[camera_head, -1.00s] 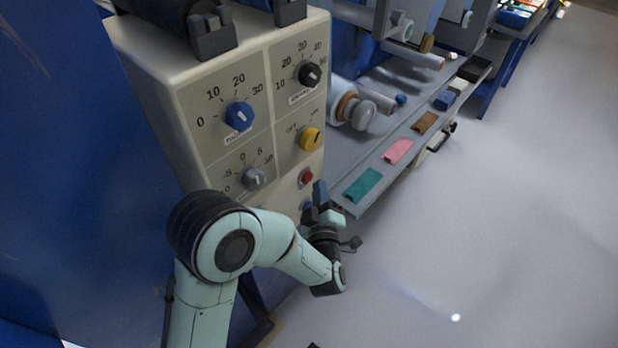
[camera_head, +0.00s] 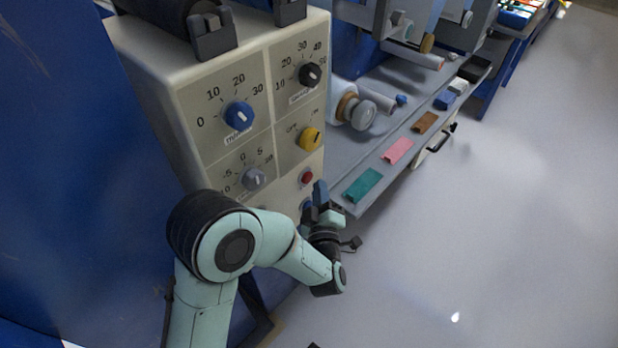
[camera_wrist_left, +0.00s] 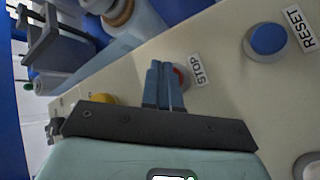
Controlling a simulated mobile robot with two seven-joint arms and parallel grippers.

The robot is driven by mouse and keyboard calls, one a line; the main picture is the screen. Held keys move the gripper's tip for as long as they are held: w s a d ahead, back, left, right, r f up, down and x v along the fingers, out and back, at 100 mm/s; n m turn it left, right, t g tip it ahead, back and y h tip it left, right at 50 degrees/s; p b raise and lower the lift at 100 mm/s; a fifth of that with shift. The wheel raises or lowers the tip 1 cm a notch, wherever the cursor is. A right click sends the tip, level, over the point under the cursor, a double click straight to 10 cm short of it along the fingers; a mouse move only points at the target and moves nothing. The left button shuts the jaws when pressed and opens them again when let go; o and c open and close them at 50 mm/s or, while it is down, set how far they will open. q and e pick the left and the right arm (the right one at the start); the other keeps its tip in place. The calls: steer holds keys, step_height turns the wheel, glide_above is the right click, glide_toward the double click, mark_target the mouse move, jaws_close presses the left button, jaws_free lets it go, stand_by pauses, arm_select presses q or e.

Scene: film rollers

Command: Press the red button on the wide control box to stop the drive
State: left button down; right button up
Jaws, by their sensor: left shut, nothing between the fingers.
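The wide control box (camera_head: 219,147) is cream, with several knobs and a red button (camera_head: 307,177) low on its right side. My left gripper (camera_head: 321,190) is just to the right of the red button in the head view, its blue fingers shut together and empty. In the left wrist view, the fingers (camera_wrist_left: 163,66) point at the panel and cover part of the red button (camera_wrist_left: 182,75), beside the STOP label (camera_wrist_left: 199,74). I cannot tell whether the fingertips touch it. My right gripper is not in view.
A blue button (camera_wrist_left: 268,39) labelled RESET is right of the red one in the wrist view. A yellow knob (camera_head: 311,139) is above the red button. A grey shelf with a green block (camera_head: 363,185) lies to the right. The floor beyond is clear.

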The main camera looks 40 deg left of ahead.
arm_select(q)
steer(key=shift+a, duration=0.15)
stand_by(0.7)
steer(key=shift+a, duration=0.3)
steer(key=shift+w+a, duration=0.1)
steer(key=shift+a, duration=0.4)
stand_by(0.8)
steer(key=shift+d, duration=0.9)
steer(key=shift+d, duration=0.1)
steer(key=d, duration=0.3)
steer(key=d+b, duration=0.1)
steer(key=shift+s+d, duration=0.3)
steer(key=shift+d, duration=0.1)
stand_by(0.4)
